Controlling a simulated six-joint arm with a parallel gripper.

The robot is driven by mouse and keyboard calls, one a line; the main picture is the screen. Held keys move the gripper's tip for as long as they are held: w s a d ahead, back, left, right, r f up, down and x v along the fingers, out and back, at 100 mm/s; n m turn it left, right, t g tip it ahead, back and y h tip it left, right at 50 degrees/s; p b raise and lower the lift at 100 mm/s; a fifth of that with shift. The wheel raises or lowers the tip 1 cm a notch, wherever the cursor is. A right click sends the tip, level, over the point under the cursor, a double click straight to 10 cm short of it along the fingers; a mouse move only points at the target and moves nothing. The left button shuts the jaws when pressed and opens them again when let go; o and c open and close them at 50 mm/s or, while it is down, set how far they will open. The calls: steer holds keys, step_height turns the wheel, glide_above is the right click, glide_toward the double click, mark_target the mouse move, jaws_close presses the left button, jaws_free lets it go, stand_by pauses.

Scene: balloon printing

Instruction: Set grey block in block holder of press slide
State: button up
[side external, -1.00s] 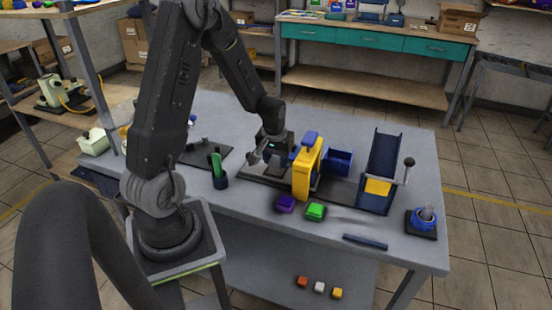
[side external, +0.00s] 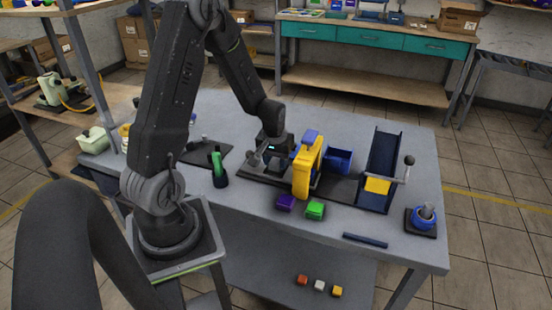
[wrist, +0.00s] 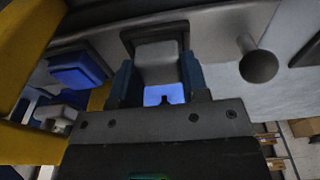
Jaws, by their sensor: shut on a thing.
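My gripper (wrist: 156,82) is shut on the grey block (wrist: 157,62), which sits between the two dark blue fingers in the wrist view. A bright blue patch shows just below the block there. In the side view my gripper (side external: 273,155) is low over the press slide, just left of the yellow press (side external: 306,168). The press also fills the left of the wrist view (wrist: 30,70). The block and the block holder are hidden or too small to make out in the side view. I cannot tell whether the block touches the holder.
A grey round knob (wrist: 258,62) stands right of my gripper in the wrist view. A purple block (side external: 286,202) and a green block (side external: 315,210) lie in front of the press. A blue bin (side external: 340,160) stands behind it; a blue chute (side external: 384,155) is to the right.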

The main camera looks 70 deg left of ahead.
steer(key=shift+f, duration=0.35)
stand_by(0.5)
steer(key=o, duration=1)
step_height(320, 180, up, 12)
steer(key=s+d, duration=0.1)
steer(key=s+d+r+m+t, duration=0.1)
steer(key=s+d+r+m, duration=0.2)
steer(key=d, duration=0.4)
steer(key=s+d+r+m+t, duration=0.2)
steer(key=s+d+r+m, duration=0.1)
steer(key=d, duration=0.4)
steer(key=s+d+r+m+t+h, duration=0.1)
steer(key=s+d+r+m, duration=0.2)
steer(key=d+r, duration=0.4)
steer(key=shift+s+t, duration=0.3)
steer(key=shift+s, duration=0.6)
